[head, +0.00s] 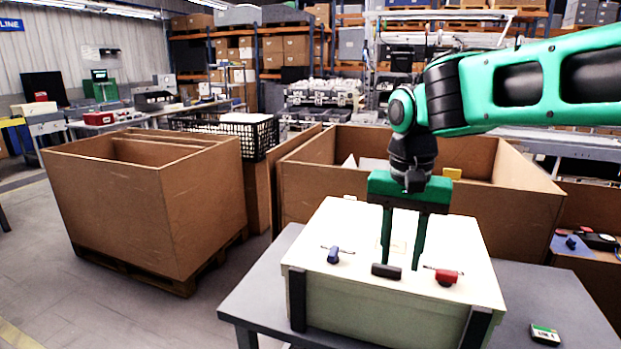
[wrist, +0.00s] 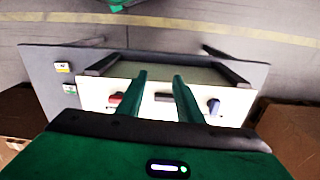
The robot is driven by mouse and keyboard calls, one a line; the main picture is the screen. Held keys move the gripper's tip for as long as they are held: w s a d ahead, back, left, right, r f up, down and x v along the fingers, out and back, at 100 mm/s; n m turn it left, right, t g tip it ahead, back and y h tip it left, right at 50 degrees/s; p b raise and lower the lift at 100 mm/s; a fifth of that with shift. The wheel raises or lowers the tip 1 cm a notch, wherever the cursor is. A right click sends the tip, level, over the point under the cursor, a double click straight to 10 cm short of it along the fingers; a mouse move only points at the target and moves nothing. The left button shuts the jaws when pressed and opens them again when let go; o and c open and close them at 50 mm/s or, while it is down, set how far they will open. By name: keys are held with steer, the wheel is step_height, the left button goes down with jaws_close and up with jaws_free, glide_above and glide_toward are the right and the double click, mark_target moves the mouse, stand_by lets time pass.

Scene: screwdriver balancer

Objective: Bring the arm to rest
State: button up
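My gripper (head: 402,266) points straight down over the cream-topped box (head: 350,225). Its two green fingers are apart with an open gap, and nothing shows held between them. A black block-like handle (head: 385,271) lies close to the fingertips, near the box's front edge; I cannot tell if they touch. A blue-handled tool with a thin rod (head: 334,256) lies to the left, and a red-handled one (head: 446,276) to the right. In the wrist view, the fingers (wrist: 160,77) reach past the black handle (wrist: 164,97), with red (wrist: 116,99) at left and blue (wrist: 213,105) at right.
The box stands on a grey table (head: 260,290) and has black corner posts. A small device with a green display (head: 545,334) lies on the table's right. A large open cardboard bin (head: 310,190) stands behind; another (head: 140,205) is at left on a pallet.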

steer(key=s+d+f+m, duration=0.15)
steer(key=s+d, duration=0.25)
steer(key=d, duration=0.4)
steer(key=s+d+f+n, duration=0.1)
steer(key=s+d+f, duration=0.2)
steer(key=d, duration=0.5)
steer(key=s+d+f, duration=0.3)
steer(key=s+d, duration=0.1)
steer(key=s, duration=0.2)
steer(key=s+d+f+m, duration=0.1)
steer(key=s+d+f, duration=0.2)
steer(key=s, duration=0.4)
steer(key=shift+s+d+y, duration=0.3)
steer(key=shift+d, duration=0.4)
steer(key=shift+w+f, duration=0.3)
steer(key=shift+w, duration=0.3)
